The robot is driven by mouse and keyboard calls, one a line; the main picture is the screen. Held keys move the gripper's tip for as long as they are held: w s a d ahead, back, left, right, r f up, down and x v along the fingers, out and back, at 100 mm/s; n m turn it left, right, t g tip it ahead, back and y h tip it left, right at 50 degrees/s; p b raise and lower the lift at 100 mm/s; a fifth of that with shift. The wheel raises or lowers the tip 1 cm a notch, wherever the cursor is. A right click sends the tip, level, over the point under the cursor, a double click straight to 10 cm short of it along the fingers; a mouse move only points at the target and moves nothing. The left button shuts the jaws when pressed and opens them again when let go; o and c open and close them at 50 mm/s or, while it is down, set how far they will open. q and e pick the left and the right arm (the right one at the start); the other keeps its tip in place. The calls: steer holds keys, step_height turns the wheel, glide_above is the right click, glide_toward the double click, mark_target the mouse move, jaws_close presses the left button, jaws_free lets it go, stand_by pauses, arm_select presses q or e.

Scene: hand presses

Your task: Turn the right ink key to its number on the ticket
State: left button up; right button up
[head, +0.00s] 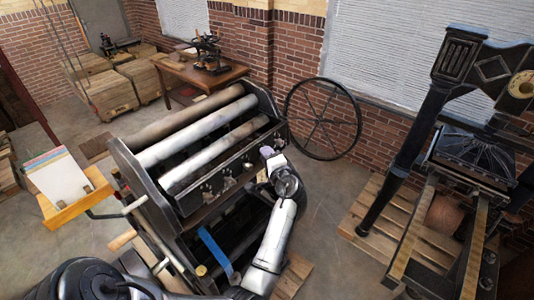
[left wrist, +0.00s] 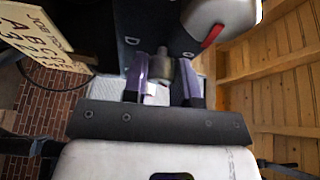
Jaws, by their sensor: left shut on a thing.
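My left gripper (head: 268,153) is at the right end of the row of ink keys on the dark front of the roller press (head: 150,190). In the left wrist view its two purple fingers (left wrist: 165,78) are shut on a short brass-grey ink key (left wrist: 162,66), one finger on each side. Other ink keys (head: 228,182) stand along the press front, to the left of the gripper. The cream ticket (left wrist: 38,42) shows tilted at the upper left of the wrist view, with letters and numbers I cannot read surely. The key's pointer and scale are not readable. My right gripper is not in view.
A spoked wheel (head: 322,119) stands right of the press. A wooden tray (head: 75,205) with a paper stack juts out at the left. A second black press (head: 470,165) stands on a pallet at the right. Bare floor lies between the presses.

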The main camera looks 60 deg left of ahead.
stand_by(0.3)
arm_select(q)
steer(key=o, duration=0.9)
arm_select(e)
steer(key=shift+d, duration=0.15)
arm_select(q)
steer(key=shift+d, duration=0.1)
